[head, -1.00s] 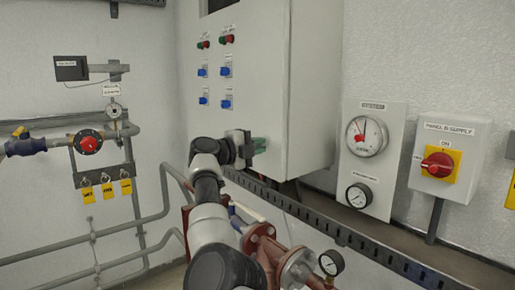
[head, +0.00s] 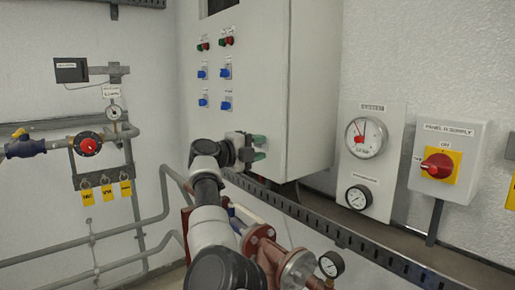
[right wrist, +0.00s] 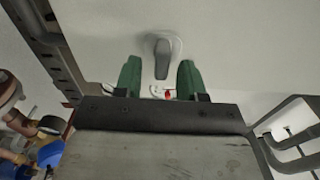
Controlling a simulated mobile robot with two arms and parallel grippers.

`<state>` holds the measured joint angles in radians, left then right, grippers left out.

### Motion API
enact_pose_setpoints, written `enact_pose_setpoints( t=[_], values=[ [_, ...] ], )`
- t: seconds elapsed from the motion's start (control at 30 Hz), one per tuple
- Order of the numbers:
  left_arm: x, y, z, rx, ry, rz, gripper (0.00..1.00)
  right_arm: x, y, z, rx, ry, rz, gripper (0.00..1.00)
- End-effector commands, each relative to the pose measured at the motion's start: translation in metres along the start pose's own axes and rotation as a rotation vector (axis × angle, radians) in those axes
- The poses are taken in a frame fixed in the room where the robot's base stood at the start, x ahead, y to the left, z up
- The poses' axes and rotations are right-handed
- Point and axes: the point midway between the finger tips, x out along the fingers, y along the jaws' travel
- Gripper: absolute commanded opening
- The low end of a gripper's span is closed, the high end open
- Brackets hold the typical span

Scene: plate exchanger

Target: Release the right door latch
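The latch (right wrist: 163,55) is a dark grey handle on a pale rounded base, set on the light grey cabinet door (right wrist: 225,60) in the right wrist view. My right gripper (right wrist: 157,78) is open, its two green fingers apart, one to each side of the handle's lower end in the picture. I see no contact with the handle. In the head view my right gripper (head: 260,148) is at the lower part of the cabinet (head: 265,60), and the latch cannot be made out there. My left gripper is not in view.
A slotted cable tray (head: 330,228) runs just below the cabinet. Red pipework with a gauge (head: 331,263) stands close to my right arm. A gauge panel (head: 372,160) and a red rotary switch (head: 437,165) are on the wall to the right. Pipes with yellow tags (head: 107,191) are at left.

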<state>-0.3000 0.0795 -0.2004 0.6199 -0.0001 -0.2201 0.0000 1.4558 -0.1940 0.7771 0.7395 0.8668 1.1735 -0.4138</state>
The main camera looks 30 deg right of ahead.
Motion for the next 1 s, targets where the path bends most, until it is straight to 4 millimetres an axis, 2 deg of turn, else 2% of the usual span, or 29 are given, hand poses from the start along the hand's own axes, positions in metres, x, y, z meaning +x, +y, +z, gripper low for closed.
enact_pose_setpoints(
  t=[0.17, 0.27, 0.7, 0.83, 1.0],
  values=[
    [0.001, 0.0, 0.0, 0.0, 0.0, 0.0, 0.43, -0.002, 0.0, 0.0, 0.0, -0.001, -0.001, 0.4],
    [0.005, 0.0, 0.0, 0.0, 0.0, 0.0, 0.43, -0.009, 0.001, 0.001, 0.0, -0.003, -0.001, 0.4],
    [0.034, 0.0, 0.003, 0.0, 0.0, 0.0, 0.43, -0.09, 0.002, 0.001, 0.0, -0.003, -0.001, 0.4],
    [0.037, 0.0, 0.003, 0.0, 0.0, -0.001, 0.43, -0.103, 0.001, 0.0, 0.0, -0.001, -0.001, 0.4],
    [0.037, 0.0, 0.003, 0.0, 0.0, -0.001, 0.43, -0.109, 0.0, 0.0, 0.0, 0.0, -0.001, 0.4]
  ],
)
